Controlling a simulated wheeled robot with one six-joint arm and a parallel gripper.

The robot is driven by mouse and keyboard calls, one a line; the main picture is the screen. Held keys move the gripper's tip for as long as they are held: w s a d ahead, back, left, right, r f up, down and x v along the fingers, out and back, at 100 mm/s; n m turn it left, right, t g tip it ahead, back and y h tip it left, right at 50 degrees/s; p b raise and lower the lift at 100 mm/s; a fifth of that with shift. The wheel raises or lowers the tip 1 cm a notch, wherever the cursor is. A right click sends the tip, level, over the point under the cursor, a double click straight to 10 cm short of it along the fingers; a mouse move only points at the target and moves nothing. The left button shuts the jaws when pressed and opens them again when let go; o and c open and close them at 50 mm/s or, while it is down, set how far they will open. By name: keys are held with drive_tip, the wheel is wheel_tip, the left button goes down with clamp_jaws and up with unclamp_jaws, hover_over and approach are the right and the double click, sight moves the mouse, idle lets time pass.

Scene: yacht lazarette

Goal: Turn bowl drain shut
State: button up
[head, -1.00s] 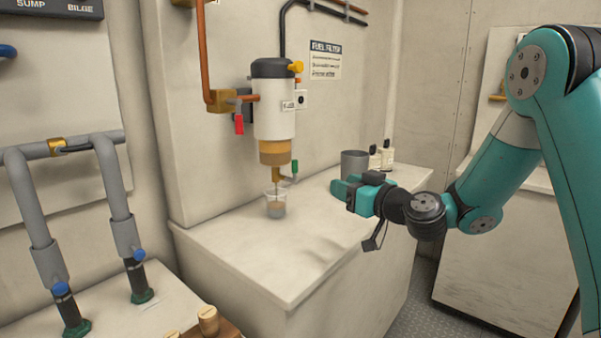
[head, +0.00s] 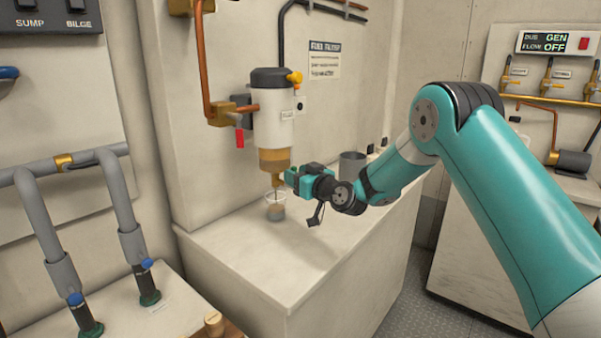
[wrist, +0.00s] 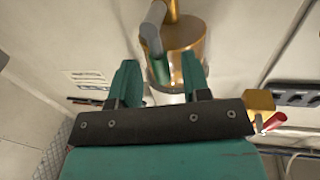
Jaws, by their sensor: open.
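The fuel filter (head: 273,125) hangs on the wall, with an amber bowl (head: 274,158) at its lower end. The bowl also shows in the wrist view (wrist: 188,45). A small brass drain valve (head: 278,180) sits under the bowl. Its green-gripped handle (wrist: 168,72) shows between my fingers in the wrist view; in the head view my gripper hides it. My gripper (head: 289,178) is open, just right of the drain, with one finger on each side of the handle (wrist: 158,78). I cannot tell whether either finger touches it. A clear cup (head: 275,210) stands below the drain.
A grey canister (head: 351,166) stands behind my gripper on the white counter (head: 260,262). A red-handled valve (head: 239,137) is on the pipe left of the filter. The counter's front is clear.

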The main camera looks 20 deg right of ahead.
clamp_jaws()
drive_tip(key=shift+d, duration=0.2)
drive_tip(key=shift+w+d+f+m+g+y+p, duration=0.25)
drive_tip(key=shift+w+d+f+m+g, duration=0.3)
drive_tip(key=shift+m, duration=2.1)
drive_tip(key=shift+w+d+f+m+g+y+p, duration=0.3)
drive_tip(key=shift+d+f+m+g, duration=0.35)
drive_tip(key=shift+m, duration=1.95)
drive_tip(key=shift+w+d+f+m+g+y+p, duration=0.2)
drive_tip(key=shift+w+d+f+m+g, duration=0.35)
drive_tip(key=shift+m, duration=2.1)
drive_tip(key=shift+f, duration=0.1)
